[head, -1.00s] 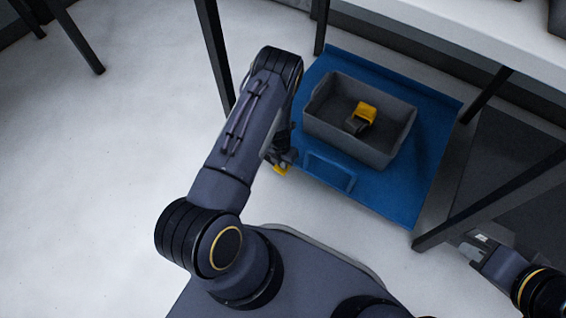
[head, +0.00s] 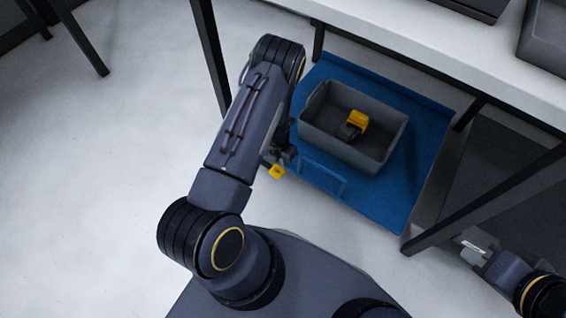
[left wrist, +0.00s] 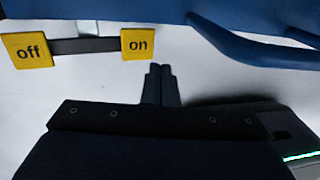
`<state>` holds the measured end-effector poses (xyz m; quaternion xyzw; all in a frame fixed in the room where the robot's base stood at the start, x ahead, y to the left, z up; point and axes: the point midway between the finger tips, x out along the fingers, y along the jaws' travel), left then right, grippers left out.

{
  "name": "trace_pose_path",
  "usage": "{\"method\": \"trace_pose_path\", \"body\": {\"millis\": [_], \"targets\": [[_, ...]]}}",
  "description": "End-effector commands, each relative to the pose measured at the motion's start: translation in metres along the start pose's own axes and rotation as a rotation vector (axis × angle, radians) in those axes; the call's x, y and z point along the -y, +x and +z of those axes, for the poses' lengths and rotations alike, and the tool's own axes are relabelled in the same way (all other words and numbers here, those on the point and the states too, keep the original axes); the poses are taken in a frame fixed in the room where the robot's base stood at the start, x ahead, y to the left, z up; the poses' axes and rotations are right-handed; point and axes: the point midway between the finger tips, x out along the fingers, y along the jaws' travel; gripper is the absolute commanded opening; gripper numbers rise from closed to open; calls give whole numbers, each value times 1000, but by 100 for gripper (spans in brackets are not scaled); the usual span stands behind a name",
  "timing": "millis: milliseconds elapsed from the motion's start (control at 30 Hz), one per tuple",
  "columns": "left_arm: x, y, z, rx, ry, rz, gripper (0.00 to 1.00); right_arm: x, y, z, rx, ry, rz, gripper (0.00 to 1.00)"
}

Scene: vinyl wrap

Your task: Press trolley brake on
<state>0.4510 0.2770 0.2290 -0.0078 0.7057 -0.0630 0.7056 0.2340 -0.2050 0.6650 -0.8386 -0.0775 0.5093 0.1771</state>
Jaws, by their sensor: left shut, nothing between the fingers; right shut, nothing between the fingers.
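The blue trolley (head: 425,125) stands under the white table. Its brake shows in the left wrist view as a yellow "off" pad (left wrist: 27,50) and a yellow "on" pad (left wrist: 139,44), joined by a dark bar (left wrist: 85,46). In the head view a yellow pad (head: 277,172) shows beside my left gripper (head: 284,156); its lettering is unreadable there. In the left wrist view my left gripper (left wrist: 160,70) is shut and empty, its tips just below and right of the "on" pad. I cannot tell whether they touch. My right gripper (head: 474,248) is shut and empty at the lower right.
A grey bin (head: 378,157) with a yellow and black item (head: 356,122) sits on the trolley. The trolley's blue handle (left wrist: 260,50) is right of my left fingers. Dark table legs (head: 210,55) stand on either side. The pale floor (head: 110,170) at left is clear.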

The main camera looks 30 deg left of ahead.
Motion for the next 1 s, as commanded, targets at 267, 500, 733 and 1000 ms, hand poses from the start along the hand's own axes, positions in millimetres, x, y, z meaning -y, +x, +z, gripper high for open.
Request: {"method": "trace_pose_path", "body": {"millis": [267, 500, 733, 1000], "targets": [[17, -49, 1, 1, 1, -1, 0, 9, -19, -10, 0, 0, 0, 0], [21, -58, 0, 0, 1, -1, 0, 10, -21, -11, 0, 0, 0, 0], [21, -58, 0, 0, 0, -1, 0, 10, -21, -11, 0, 0, 0, 0], [21, -58, 1, 0, 1, -1, 0, 10, -21, -11, 0, 0, 0, 0]]}}
